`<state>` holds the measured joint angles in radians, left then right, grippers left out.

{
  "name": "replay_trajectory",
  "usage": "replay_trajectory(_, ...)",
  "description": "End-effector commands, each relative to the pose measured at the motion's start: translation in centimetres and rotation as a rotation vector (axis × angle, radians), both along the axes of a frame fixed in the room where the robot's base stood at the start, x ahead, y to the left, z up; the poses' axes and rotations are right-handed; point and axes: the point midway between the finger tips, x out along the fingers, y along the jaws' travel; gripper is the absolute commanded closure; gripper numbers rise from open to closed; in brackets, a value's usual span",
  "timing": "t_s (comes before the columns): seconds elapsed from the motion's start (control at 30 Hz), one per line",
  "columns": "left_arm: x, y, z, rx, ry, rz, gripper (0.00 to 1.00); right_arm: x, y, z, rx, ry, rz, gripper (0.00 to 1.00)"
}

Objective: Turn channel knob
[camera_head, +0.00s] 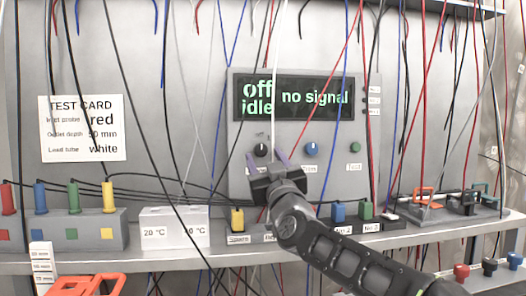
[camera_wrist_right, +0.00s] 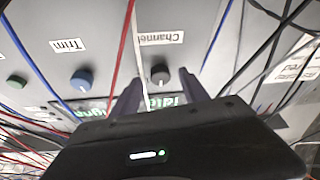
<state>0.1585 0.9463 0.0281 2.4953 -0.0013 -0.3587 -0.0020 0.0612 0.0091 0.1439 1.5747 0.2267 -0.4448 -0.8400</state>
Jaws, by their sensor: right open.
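The black channel knob (camera_head: 261,150) sits on the grey panel below the display's left part. The wrist view shows the knob (camera_wrist_right: 160,75) with a white pointer mark, above its "Channel" label (camera_head: 263,169), which appears upside down in that view (camera_wrist_right: 160,39). My right gripper (camera_head: 268,158) is open in front of the panel. In the wrist view its two purple fingers (camera_wrist_right: 158,88) lie either side of the knob; I cannot tell whether they touch it. The display (camera_head: 300,98) reads "off", "idle" and "no signal". My left gripper is not in view.
A blue Trim knob (camera_head: 311,149) and a green button (camera_head: 355,148) are right of the channel knob. Many thin wires hang before the panel, including a white one (camera_wrist_right: 140,55) near the fingers. A shelf (camera_head: 150,256) with coloured plugs runs below.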

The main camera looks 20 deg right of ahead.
Motion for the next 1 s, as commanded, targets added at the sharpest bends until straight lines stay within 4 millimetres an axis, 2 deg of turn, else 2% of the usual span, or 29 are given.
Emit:
replay_trajectory(0.2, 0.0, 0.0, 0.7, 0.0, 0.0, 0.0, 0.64, 1.8, -0.3, 0.8, 0.0, 0.001, 0.001, 0.48)
replay_trajectory(0.47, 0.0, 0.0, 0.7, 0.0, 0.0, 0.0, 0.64, 1.9, -0.3, 0.8, 0.0, 0.0, 0.001, 0.48)
replay_trajectory(1.0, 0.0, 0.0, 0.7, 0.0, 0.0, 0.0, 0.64, 1.9, -0.3, 0.8, 0.0, 0.0, 0.001, 0.91)
